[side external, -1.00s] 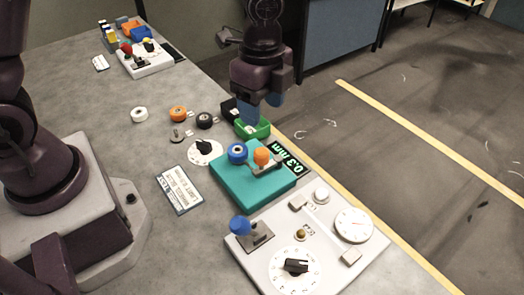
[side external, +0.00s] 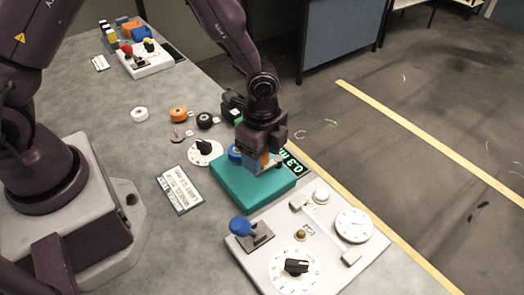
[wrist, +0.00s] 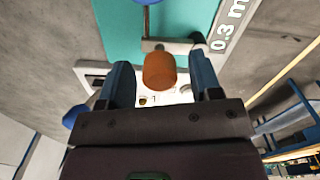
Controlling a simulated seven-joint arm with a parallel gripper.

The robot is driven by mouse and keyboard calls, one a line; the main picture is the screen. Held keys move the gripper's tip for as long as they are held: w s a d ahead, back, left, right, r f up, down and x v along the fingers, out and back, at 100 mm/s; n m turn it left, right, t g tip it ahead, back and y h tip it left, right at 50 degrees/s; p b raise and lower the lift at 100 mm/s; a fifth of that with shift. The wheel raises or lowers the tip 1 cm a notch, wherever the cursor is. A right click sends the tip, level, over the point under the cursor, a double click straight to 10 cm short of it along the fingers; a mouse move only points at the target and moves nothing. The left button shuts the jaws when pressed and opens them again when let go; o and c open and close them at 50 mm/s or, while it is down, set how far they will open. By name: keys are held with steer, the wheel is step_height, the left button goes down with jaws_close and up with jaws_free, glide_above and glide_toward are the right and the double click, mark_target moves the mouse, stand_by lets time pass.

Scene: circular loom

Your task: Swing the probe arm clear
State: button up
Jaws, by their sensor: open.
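The teal box (side external: 240,186) stands on the bench with a blue knob (side external: 235,153) on top. It also shows in the wrist view (wrist: 120,35). The grey probe arm (wrist: 170,45) lies over the box top and carries an upright orange knob (wrist: 160,70). My gripper (wrist: 160,58) is open, with one blue finger on each side of the orange knob and visible gaps between. In the side external view, my gripper (side external: 262,160) is low over the box and hides most of the orange knob and the probe arm.
A black display (side external: 293,166) reading 0.3 mm is at the box's far right edge. A pale panel (side external: 275,250) with a blue-knobbed lever (side external: 240,226), dials and buttons lies in front. A white dial (side external: 202,153) and several spools, including an orange one (side external: 178,112), are behind left.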

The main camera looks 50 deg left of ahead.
steer(key=shift+c, duration=0.4)
jaws_close()
steer(key=shift+d, duration=0.1)
steer(key=n, duration=0.1)
steer(key=d+n, duration=0.1)
steer(key=n, duration=0.2)
steer(key=shift+w+d, duration=0.2)
steer(key=shift+d, duration=0.1)
steer(key=shift+w+d+n, duration=0.2)
steer(key=shift+d+n, duration=0.1)
steer(key=shift+n, duration=0.7)
steer(key=shift+w+d+n, duration=0.2)
steer(key=shift+d+n, duration=0.05)
steer(key=shift+n, duration=0.75)
steer(key=shift+o, duration=0.4)
jaws_free()
